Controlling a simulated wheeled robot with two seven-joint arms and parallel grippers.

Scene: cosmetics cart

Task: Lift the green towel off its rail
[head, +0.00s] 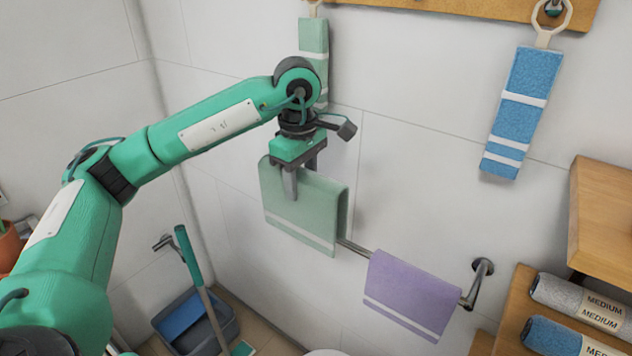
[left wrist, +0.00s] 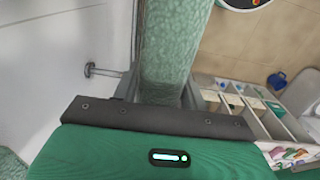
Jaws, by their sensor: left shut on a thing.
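The pale green towel (head: 322,217) with a white stripe near its lower edge hangs at the left part of the metal wall rail (head: 355,249). My left gripper (head: 299,182) points down at its top edge and is shut on it, one finger in front of the cloth. In the left wrist view the green towel (left wrist: 170,45) runs up from between the fingers. Whether the towel still touches the rail is hidden by the cloth. My right gripper is not in view.
A lilac towel (head: 410,292) hangs on the same rail to the right. Above hang another green towel (head: 314,45) and a blue towel (head: 523,105). Wooden shelves with rolled towels (head: 580,302) stand at right.

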